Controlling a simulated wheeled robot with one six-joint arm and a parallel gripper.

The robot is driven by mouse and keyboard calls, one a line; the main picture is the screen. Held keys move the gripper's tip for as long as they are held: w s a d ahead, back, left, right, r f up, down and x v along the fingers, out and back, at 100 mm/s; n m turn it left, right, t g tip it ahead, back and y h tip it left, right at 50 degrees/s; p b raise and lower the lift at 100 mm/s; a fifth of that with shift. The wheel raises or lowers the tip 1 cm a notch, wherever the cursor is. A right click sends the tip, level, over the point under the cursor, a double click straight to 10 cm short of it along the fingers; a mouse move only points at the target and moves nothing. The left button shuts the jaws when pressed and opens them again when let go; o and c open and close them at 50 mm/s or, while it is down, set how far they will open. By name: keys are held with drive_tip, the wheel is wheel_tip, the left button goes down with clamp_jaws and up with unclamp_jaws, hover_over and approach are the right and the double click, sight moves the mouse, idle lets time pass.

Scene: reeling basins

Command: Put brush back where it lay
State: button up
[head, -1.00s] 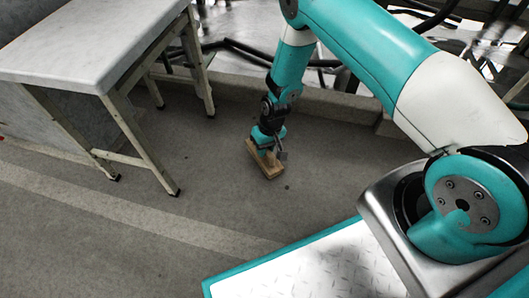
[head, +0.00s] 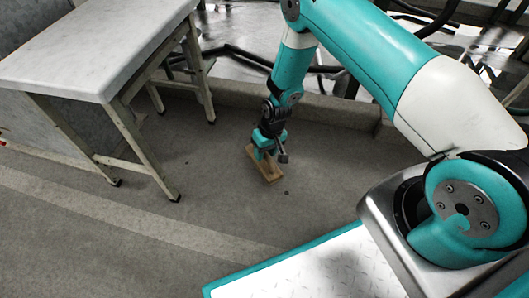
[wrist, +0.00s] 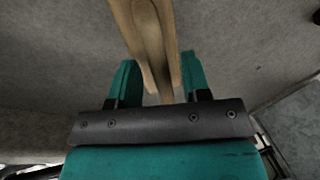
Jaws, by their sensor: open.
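The brush (head: 273,176) is a light brown wooden piece lying on the grey floor, in the middle of the head view. In the wrist view the brush (wrist: 150,35) runs from the top edge down between the two teal fingers, with a gap on each side. My gripper (head: 266,155) points down over the brush in the head view. It is open in the wrist view (wrist: 159,75), its fingers on either side of the wood and not shut on it. The bristles are not visible, and the brush's near end is hidden by the gripper body in the wrist view.
A grey-topped table (head: 100,45) with metal legs stands at the left. A low concrete kerb (head: 325,112) runs behind the arm, with black pipes (head: 245,52) beyond it. A pale stripe (head: 130,215) crosses the floor. The floor between table and brush is clear.

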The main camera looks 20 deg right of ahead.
wheel_tip(320, 180, up, 22)
drive_tip(key=a+p, duration=0.1)
drive_tip(key=p, duration=0.5)
drive_tip(key=s+a+r+n+y, duration=0.1)
drive_tip(key=s+a+r, duration=0.15)
drive_tip(key=r, duration=0.55)
drive_tip(key=s+a+r+n, duration=0.1)
drive_tip(key=s+r, duration=0.2)
drive_tip(key=r, duration=0.5)
drive_tip(key=s+r+n, duration=0.1)
drive_tip(key=s+r, duration=0.5)
drive_tip(key=s, duration=0.3)
drive_tip(key=s+r+n, duration=0.2)
drive_tip(key=s+r, duration=0.4)
drive_tip(key=s, duration=0.3)
drive_tip(key=shift+s+a+r+y, duration=0.2)
drive_tip(key=shift+s+r+y, duration=0.1)
drive_tip(key=shift+r+y, duration=0.1)
wheel_tip(320, 180, up, 49)
drive_tip(key=p, duration=4.8)
drive_tip(key=shift+p, duration=0.4)
